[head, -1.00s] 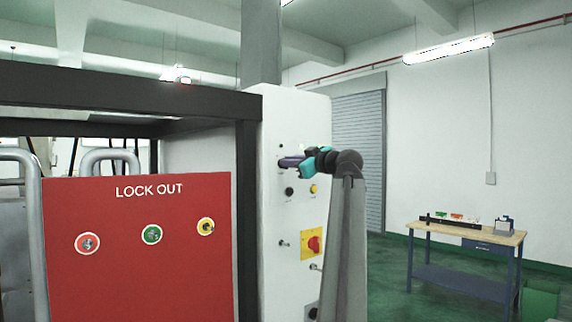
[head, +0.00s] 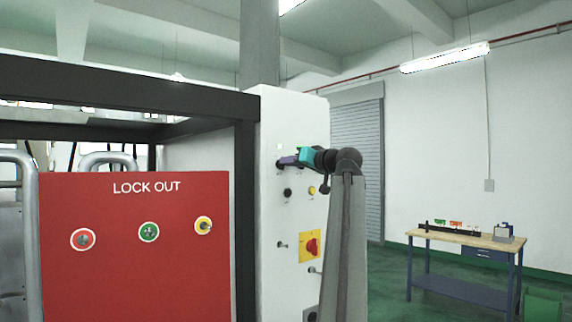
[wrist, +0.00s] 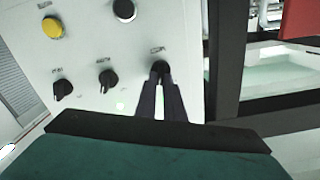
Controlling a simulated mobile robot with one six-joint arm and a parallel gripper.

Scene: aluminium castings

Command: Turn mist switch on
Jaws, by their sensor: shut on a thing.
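My gripper (wrist: 160,78) is shut on a black rotary switch (wrist: 160,67) on the white control panel (head: 285,125). That switch is at the right end of a row of three in the wrist view. The other two black switches, a middle one (wrist: 108,78) and a left one (wrist: 62,89), are free. Small labels stand by the switches, too blurred for me to tell which is the mist switch. In the head view, my gripper (head: 282,162) is at the panel's upper part, and its fingers and wrist hide part of that row.
A yellow button (wrist: 51,27) and a black button (wrist: 124,10) sit close by on the panel. A red LOCK OUT board (head: 137,260) stands left. A workbench (head: 465,236) stands far right.

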